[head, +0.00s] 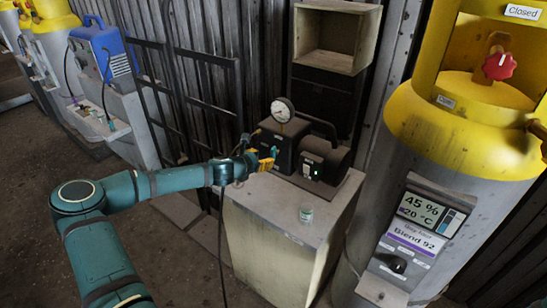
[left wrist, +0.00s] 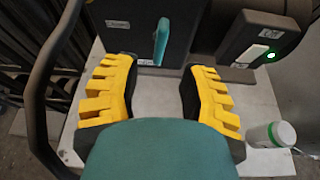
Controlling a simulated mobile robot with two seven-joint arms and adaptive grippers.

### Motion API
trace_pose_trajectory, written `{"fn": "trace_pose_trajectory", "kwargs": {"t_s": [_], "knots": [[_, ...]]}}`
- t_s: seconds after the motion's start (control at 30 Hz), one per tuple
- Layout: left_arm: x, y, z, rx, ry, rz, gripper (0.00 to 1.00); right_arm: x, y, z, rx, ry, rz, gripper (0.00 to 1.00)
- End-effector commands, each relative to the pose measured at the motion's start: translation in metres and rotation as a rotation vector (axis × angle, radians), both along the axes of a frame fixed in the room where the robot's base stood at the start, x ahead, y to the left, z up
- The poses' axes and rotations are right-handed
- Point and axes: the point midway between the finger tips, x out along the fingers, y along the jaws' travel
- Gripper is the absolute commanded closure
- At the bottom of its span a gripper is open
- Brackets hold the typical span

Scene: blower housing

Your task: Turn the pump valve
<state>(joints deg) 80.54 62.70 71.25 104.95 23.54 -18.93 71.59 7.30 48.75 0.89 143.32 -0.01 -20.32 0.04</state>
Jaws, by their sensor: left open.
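The pump (head: 303,150) is a dark machine with a round gauge (head: 283,110) on top, standing on a pale cabinet. Its valve is a teal lever (left wrist: 162,42) on the pump's dark front face, upright and slightly tilted in the left wrist view. The lever shows small in the head view (head: 275,152), partly beside my fingers. My left gripper (head: 264,159) is in front of that face. In the left wrist view its yellow fingers (left wrist: 157,92) are spread wide and empty, with the lever ahead, between their lines and apart from them. My right gripper is not in view.
The cabinet top (head: 265,205) carries a small white-and-green jar (head: 306,214). A dark hose (head: 221,235) hangs by the cabinet's left side. A large yellow-and-grey tank (head: 465,135) stands at right; an open box shelf (head: 334,37) is above the pump.

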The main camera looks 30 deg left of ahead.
Motion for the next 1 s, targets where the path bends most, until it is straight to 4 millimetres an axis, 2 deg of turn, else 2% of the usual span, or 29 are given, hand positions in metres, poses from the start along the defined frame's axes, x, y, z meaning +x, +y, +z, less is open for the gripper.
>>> {"fn": "trace_pose_trajectory", "kwargs": {"t_s": [0.03, 0.2, 0.4, 0.83, 0.87, 0.9, 0.97, 1.0], "knots": [[0.011, -0.001, -0.006, 0.000, 0.000, -0.001, 0.58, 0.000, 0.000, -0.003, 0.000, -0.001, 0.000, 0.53], [0.039, -0.003, -0.017, -0.001, 0.000, 0.000, 0.58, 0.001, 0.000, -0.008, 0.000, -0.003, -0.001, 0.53], [0.061, -0.003, -0.026, 0.000, 0.001, 0.000, 0.58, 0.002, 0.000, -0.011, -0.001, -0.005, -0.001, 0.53], [0.069, -0.003, -0.029, 0.001, 0.001, 0.000, 0.58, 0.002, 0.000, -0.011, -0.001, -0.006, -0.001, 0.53], [0.069, -0.003, -0.029, 0.001, 0.001, 0.000, 0.62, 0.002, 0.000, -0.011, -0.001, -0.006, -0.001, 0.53], [0.069, -0.003, -0.029, 0.001, 0.001, 0.000, 0.76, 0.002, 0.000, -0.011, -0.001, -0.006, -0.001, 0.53], [0.069, -0.003, -0.029, 0.001, 0.001, 0.000, 0.97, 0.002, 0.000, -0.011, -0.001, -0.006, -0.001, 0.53], [0.069, -0.003, -0.029, 0.001, 0.001, 0.000, 1.00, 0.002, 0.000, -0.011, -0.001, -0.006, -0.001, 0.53]]}}
